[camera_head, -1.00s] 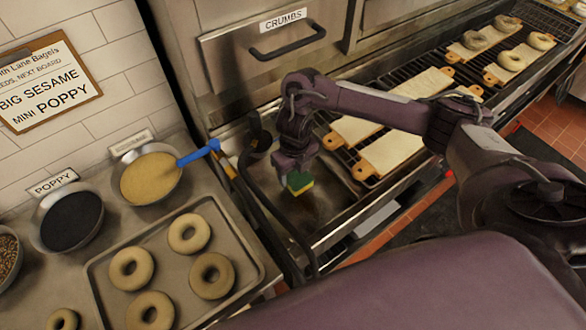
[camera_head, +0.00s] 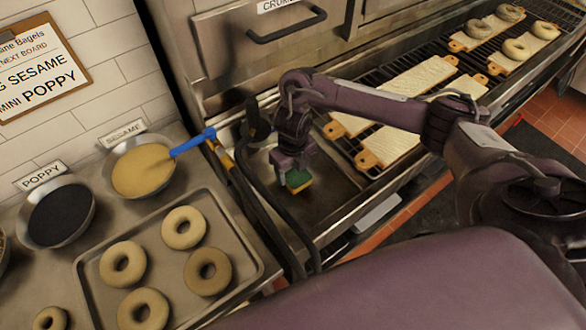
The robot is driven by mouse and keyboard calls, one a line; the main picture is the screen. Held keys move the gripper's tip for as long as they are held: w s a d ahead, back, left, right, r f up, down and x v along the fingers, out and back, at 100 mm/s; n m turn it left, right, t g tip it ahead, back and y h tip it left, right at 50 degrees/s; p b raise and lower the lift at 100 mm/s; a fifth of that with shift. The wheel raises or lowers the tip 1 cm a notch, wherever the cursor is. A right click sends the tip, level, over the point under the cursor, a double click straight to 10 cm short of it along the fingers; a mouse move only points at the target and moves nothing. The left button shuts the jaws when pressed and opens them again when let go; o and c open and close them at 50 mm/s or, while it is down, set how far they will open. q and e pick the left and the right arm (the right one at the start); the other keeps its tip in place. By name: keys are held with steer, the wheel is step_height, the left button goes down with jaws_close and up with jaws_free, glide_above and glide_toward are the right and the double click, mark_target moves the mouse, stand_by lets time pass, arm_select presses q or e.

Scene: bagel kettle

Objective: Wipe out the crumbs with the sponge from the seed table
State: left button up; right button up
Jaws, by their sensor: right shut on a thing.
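The sponge (camera_head: 298,180), green on top with a yellow layer, is held in my right gripper (camera_head: 293,170). The gripper is shut on it and points down over the dark metal surface (camera_head: 335,187) between the seed table and the oven racks. I cannot tell whether the sponge touches that surface. The seed table (camera_head: 18,270) is at the lower left, with a sesame bowl (camera_head: 143,171), a poppy bowl (camera_head: 60,214) and a tray (camera_head: 256,262) of plain bagels. No crumbs can be clearly made out. My left gripper is not in view.
A blue-handled tool (camera_head: 192,143) leans in the sesame bowl. Black hoses (camera_head: 268,198) run between the table and the metal surface. A drawer labelled crumbs (camera_head: 245,42) is behind. Boards (camera_head: 395,130), some with bagels, lie on the racks at right.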

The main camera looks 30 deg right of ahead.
mark_target(301, 180)
steer(key=shift+f+b, duration=0.9)
steer(key=shift+f, duration=0.15)
steer(key=shift+s, duration=0.1)
steer(key=shift+s+d+r+p, duration=0.1)
steer(key=shift+s+r+p, duration=0.05)
steer(key=shift+s+p, duration=0.45)
steer(key=shift+s+d+p, duration=0.15)
steer(key=shift+s+p, duration=0.25)
steer(key=shift+s, duration=0.7)
steer(key=shift+s+d+p, duration=0.15)
steer(key=shift+s+p, duration=0.2)
steer(key=shift+s, duration=0.7)
steer(key=shift+s+d+f+p, duration=0.1)
steer(key=shift+s+d+p, duration=0.1)
steer(key=shift+s, duration=0.9)
steer(key=shift+s+d+f+p, duration=0.1)
steer(key=shift+s+p, duration=0.15)
steer(key=shift+s, duration=0.8)
steer(key=shift+s+d+f+p, duration=0.1)
steer(key=shift+s+d+p, duration=0.1)
steer(key=shift+s, duration=0.9)
steer(key=shift+r, duration=0.1)
